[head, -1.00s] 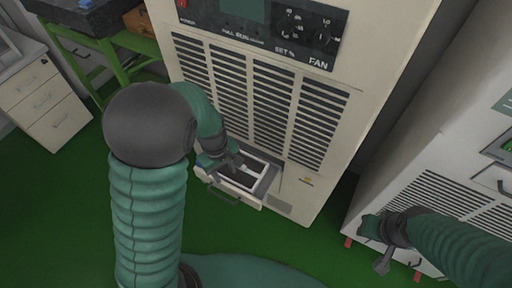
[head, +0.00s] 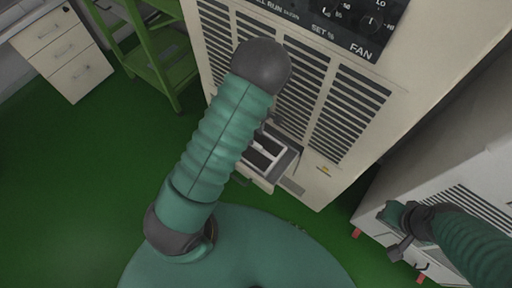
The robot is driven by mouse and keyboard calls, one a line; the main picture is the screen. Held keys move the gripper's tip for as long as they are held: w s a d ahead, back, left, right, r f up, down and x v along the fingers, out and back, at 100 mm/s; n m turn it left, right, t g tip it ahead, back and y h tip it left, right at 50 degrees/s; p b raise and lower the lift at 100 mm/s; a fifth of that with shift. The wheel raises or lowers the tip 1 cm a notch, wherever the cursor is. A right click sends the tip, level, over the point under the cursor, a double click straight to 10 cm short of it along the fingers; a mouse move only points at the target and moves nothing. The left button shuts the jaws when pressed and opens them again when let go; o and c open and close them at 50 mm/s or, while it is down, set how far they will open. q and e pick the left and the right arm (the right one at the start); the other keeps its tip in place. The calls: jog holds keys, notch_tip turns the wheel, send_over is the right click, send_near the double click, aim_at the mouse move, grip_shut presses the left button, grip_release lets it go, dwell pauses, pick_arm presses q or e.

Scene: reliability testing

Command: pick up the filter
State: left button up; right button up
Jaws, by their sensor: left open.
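A small drawer (head: 290,163) stands pulled out low on the front of the beige cabinet. A pale frame with a dark middle, which looks like the filter (head: 268,150), lies in it. My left arm rises across the middle of the head view and bends at a dark elbow. My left gripper (head: 266,122) is open at the back edge of the drawer, close to the filter. It is mostly hidden behind my arm, and I cannot tell whether it touches. My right gripper (head: 396,216) is at the lower right, before the white cabinet; its jaws are unclear.
The beige cabinet (head: 345,172) has vent slots and a FAN panel above the drawer. A white cabinet (head: 450,165) stands at the right. A green shelf frame (head: 155,55) and a white drawer unit (head: 65,55) stand at the upper left. The green floor (head: 80,180) at left is clear.

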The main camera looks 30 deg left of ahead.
aim_at(255, 143)
pick_arm(q)
jog(key=f, duration=0.2)
jog(key=s+f, duration=0.1)
jog(key=f, duration=0.1)
jog(key=shift+w+d+f, duration=0.15)
jog(key=shift+d+f, duration=0.05)
jog(key=shift+d, duration=0.1)
jog(key=shift+a, duration=0.15)
grip_shut()
